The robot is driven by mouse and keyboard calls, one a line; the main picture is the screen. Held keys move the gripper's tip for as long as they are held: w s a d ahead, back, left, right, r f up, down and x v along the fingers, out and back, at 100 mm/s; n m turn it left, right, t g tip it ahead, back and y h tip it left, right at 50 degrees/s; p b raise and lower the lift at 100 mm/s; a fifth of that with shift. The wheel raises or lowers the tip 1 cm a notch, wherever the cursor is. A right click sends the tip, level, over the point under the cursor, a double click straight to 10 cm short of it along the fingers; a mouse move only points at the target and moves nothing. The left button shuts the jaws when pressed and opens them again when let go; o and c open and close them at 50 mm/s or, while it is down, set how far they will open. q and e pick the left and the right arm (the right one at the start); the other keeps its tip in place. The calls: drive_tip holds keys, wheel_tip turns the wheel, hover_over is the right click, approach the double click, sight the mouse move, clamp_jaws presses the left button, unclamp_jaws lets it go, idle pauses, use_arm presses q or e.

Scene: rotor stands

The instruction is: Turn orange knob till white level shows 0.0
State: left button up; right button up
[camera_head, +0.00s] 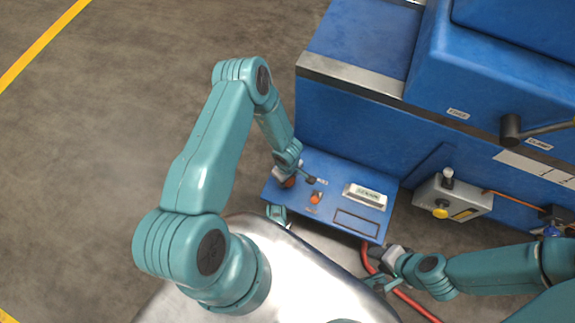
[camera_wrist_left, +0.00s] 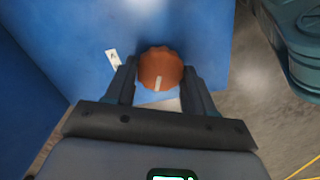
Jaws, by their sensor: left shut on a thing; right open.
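The orange knob (camera_wrist_left: 160,67) has a scalloped edge and a pale mark, and sits on a blue panel in the left wrist view. My left gripper (camera_wrist_left: 160,84) is shut on it, one finger on each side. In the head view the knob (camera_head: 287,183) shows partly under my left gripper (camera_head: 286,178), at the panel's left side. The white level (camera_head: 365,196) lies on the same panel to the right, with a small greenish display whose digits are too small to read.
A smaller orange part (camera_head: 316,198) sits on the blue panel (camera_head: 335,178) between knob and level. A red hose (camera_head: 412,303) runs close to my right gripper. A grey box (camera_head: 455,197) with a yellow button is at the right. Open floor lies left.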

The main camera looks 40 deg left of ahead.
use_arm(q)
drive_tip(key=shift+m, duration=0.7)
drive_tip(key=o, duration=1.1)
drive_tip(key=shift+c, duration=0.2)
wheel_tip(320, 180, up, 16)
drive_tip(key=p, duration=0.7)
drive_tip(key=shift+r, duration=0.15)
